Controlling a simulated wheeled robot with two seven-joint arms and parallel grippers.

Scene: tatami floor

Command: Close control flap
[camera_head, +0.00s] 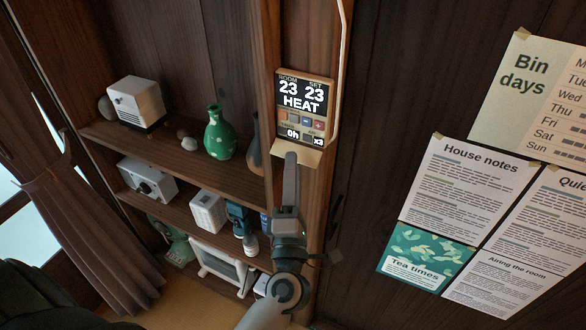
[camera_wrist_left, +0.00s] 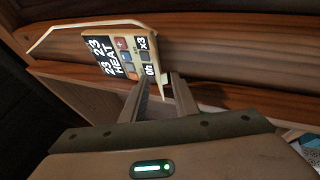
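The control panel (camera_head: 303,104) hangs on a wooden post and reads HEAT, with 23 twice above. Its cream flap (camera_head: 297,153) hangs open at the panel's lower edge, tilted out from the face. The panel also shows in the left wrist view (camera_wrist_left: 118,56), turned sideways, with the flap (camera_wrist_left: 166,86) seen nearly edge-on. My left gripper (camera_head: 290,156) is at the flap, its tips overlapping the flap in the head view. In the left wrist view its fingers (camera_wrist_left: 161,84) stand apart, one on each side of the flap's line. Contact cannot be told. My right gripper is not in view.
Wooden shelves left of the post hold a green vase (camera_head: 219,133), a white box-shaped device (camera_head: 137,102) and several other items. A pale conduit (camera_head: 343,70) runs down beside the panel. Paper notices (camera_head: 465,180) cover the dark wall at right.

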